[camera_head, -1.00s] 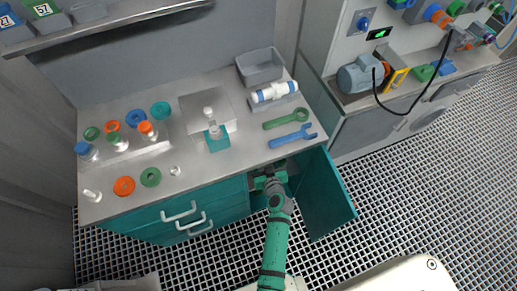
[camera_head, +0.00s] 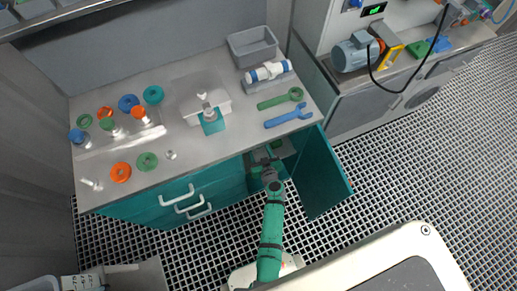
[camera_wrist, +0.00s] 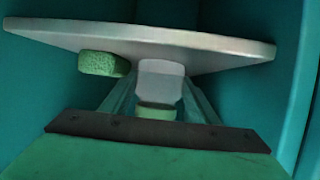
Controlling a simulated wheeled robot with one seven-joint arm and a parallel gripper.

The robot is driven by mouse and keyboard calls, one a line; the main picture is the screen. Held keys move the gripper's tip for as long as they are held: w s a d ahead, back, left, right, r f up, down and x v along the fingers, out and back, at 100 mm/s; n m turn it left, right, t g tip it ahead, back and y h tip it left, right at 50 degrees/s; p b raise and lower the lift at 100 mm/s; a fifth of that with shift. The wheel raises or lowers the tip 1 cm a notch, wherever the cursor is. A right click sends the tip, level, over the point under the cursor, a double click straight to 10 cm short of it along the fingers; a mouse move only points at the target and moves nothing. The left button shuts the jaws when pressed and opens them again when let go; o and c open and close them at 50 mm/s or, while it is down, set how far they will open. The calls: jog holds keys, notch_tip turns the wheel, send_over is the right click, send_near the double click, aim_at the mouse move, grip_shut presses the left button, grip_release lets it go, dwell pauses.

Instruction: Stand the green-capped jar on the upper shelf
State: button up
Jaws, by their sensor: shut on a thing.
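My gripper (camera_head: 264,158) reaches into the open cabinet under the worktop, mostly hidden by the worktop edge in the head view. In the wrist view its two teal fingers (camera_wrist: 160,92) are closed on the sides of the green-capped jar. The jar (camera_wrist: 160,80) has a pale whitish body, and its green cap shows at the near, lower end in the picture. A light grey shelf board (camera_wrist: 225,55) spans the wrist view, with the jar overlapping its edge. I cannot tell whether the jar touches the board.
A green sponge-like block (camera_wrist: 103,63) sits close left of the jar in the wrist view. Teal cabinet walls (camera_wrist: 290,90) stand on both sides. The open door (camera_head: 323,180) is right of my arm. The worktop (camera_head: 235,135) above carries rings, bottles and wrenches.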

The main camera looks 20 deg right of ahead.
jog(key=o, duration=1)
jog(key=shift+f, duration=0.15)
jog(key=shift+o, duration=0.2)
jog(key=shift+s+r, duration=0.15)
jog(key=shift+r, duration=0.05)
jog(key=v, duration=1.1)
jog(key=shift+s, duration=0.4)
